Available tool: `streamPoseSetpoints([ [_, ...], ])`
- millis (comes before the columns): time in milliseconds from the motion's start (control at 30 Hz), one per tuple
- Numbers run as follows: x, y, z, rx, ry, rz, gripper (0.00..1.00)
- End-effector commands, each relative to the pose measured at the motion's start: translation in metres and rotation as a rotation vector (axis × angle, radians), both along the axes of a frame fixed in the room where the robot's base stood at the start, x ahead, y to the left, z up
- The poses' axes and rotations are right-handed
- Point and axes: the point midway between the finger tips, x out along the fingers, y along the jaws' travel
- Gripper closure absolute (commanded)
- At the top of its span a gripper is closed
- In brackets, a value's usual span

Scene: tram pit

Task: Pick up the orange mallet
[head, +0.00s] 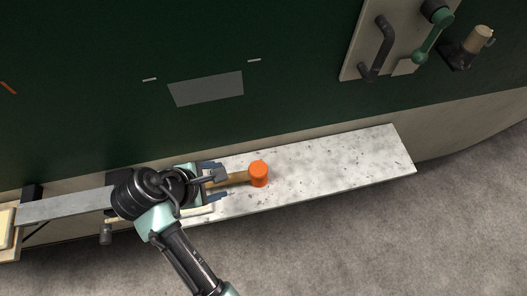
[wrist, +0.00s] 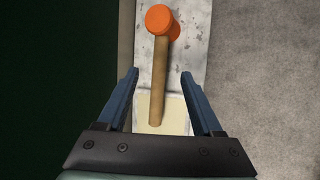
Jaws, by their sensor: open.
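The orange mallet (head: 259,173) lies on a pale speckled shelf (head: 340,165), its orange head to the right and its wooden handle pointing left toward my gripper. In the wrist view the mallet's head (wrist: 160,19) is at the top and its brown handle (wrist: 160,80) runs down between my fingers. My gripper (head: 214,181) is open over the handle, with one blue finger on each side, as the wrist view also shows (wrist: 160,78). A gap shows between each finger and the handle. Whether the fingers are down at the handle's height I cannot tell.
A cream flat piece (wrist: 147,110) lies under the handle's end. A dark green wall (head: 120,60) stands behind the shelf. A panel with a dark handle (head: 377,48) and a green lever (head: 431,38) is at upper right. The shelf right of the mallet is clear.

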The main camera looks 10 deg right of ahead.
Motion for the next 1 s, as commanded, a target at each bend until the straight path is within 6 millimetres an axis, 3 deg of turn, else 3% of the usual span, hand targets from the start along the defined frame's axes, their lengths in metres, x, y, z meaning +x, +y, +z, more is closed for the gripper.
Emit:
streamPoseSetpoints([
  [333, 0.020, -0.023, -0.052, -0.001, 0.004, -0.002, 0.33],
  [667, 0.030, -0.031, -0.073, 0.000, 0.002, -0.001, 0.33],
  [1000, 0.045, -0.043, -0.107, 0.001, 0.002, 0.000, 0.33],
])
